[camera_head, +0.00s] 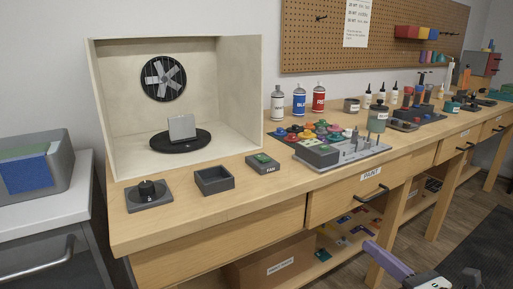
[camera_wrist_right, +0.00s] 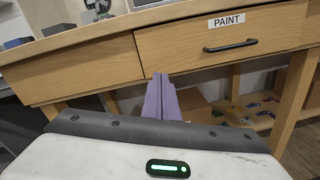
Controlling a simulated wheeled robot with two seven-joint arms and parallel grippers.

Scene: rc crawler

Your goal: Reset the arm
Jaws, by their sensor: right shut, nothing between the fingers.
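My right gripper (camera_head: 372,247) shows at the bottom right of the head view, its purple fingers pointing up and left. It is in front of the workbench, below the tabletop and near the paint drawer (camera_head: 345,200). In the right wrist view the gripper's purple fingers (camera_wrist_right: 160,78) lie together, shut and empty, in front of the bench's drawer fronts. The fingers look apart from the bench, though the exact gap is hard to tell. My left gripper is in neither view.
The wooden workbench (camera_head: 235,200) carries a spray booth (camera_head: 228,85), a fan switch box (camera_head: 262,164), spray cans (camera_head: 299,102) and paint pots. A cardboard box (camera_head: 262,268) sits on the shelf below. A grey cabinet (camera_head: 45,225) stands left.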

